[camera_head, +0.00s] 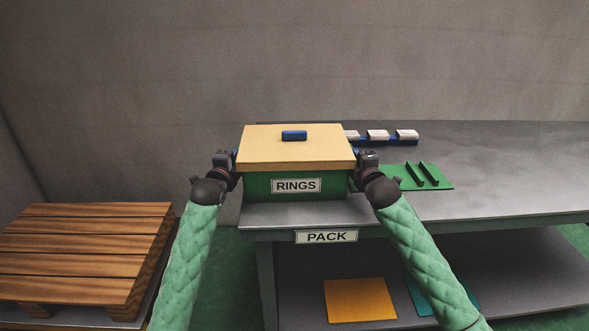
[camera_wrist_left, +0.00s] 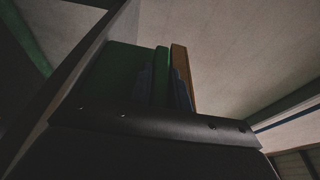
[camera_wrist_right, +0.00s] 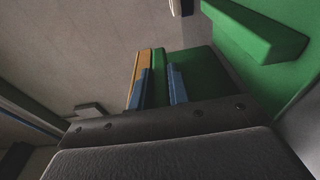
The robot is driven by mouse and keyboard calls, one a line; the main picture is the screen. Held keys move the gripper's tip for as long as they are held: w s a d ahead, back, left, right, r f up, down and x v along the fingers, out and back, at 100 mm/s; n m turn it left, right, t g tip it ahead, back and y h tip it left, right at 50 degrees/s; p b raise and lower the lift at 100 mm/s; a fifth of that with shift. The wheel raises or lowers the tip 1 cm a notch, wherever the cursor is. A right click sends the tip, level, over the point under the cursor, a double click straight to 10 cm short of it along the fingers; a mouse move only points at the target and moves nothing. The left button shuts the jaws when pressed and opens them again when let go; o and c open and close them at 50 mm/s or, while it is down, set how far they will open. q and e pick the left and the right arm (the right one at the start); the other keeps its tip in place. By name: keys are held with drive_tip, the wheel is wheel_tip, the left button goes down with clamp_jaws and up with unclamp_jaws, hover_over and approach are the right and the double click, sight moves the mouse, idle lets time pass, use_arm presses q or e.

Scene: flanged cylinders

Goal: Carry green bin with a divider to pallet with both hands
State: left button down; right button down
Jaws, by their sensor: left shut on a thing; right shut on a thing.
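The green bin (camera_head: 260,185) with a RINGS label stands at the left end of the grey table, covered by a tan lid (camera_head: 297,150) with a blue handle (camera_head: 294,135). Its divider is hidden under the lid. My left gripper (camera_head: 235,162) is shut on the bin's left side, and the bin's green wall shows in the left wrist view (camera_wrist_left: 110,80). My right gripper (camera_head: 355,162) is shut on its right side; blue fingers (camera_wrist_right: 158,88) show there against the bin (camera_wrist_right: 205,75). The wooden pallet (camera_head: 85,250) lies low at the left, with nothing on it.
The table's right part (camera_head: 520,170) is clear. A lower shelf holds an orange mat (camera_head: 358,299) and a teal one. A floor gap separates table and pallet.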

use_arm(q)
drive_tip(key=shift+r+p, duration=0.3)
use_arm(e)
drive_tip(key=shift+r, duration=0.3)
